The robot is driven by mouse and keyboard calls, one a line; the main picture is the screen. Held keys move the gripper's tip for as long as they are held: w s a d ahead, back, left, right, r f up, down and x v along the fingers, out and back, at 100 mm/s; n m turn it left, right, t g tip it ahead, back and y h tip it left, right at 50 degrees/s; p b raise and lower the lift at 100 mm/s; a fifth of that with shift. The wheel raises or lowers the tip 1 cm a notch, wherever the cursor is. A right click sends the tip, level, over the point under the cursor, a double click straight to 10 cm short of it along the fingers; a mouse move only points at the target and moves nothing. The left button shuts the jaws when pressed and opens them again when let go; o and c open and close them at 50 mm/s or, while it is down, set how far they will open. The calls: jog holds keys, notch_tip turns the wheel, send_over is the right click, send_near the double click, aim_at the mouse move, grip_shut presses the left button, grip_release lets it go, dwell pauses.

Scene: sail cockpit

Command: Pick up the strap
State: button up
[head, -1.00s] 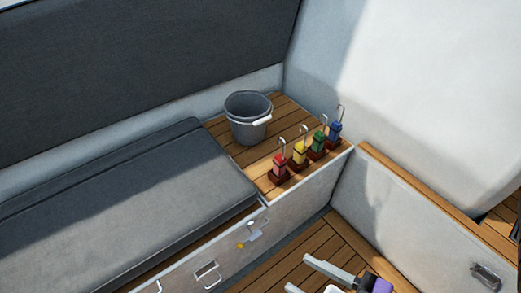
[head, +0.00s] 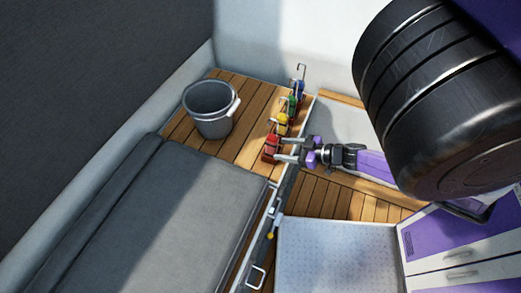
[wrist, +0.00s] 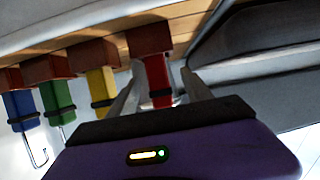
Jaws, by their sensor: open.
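Several straps with metal hooks stand in a row in dark red-brown holders. They are red (head: 271,145), yellow (head: 282,125), green (head: 291,104) and blue (head: 299,87). My gripper (head: 281,149) is open at the red one, at the near end of the row. In the wrist view, the red strap (wrist: 161,88) with its black band lies between my two fingers; I cannot tell whether they touch it. Its holder (wrist: 149,38) is just beyond the fingertips. The yellow strap (wrist: 100,88) is close beside one finger.
The straps stand on a wooden ledge (head: 245,152). A grey bucket (head: 209,112) with a white handle stands left of them. A dark grey seat cushion (head: 165,220) is nearer. White walls rise behind, and wooden floor (head: 325,200) lies below to the right.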

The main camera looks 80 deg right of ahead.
jog(key=shift+x, duration=1.15)
jog(key=shift+d+x, duration=0.15)
jog(key=shift+x, duration=1.35)
jog(key=shift+d+x, duration=0.15)
jog(key=shift+x, duration=1.3)
jog(key=shift+r, duration=0.25)
grip_shut()
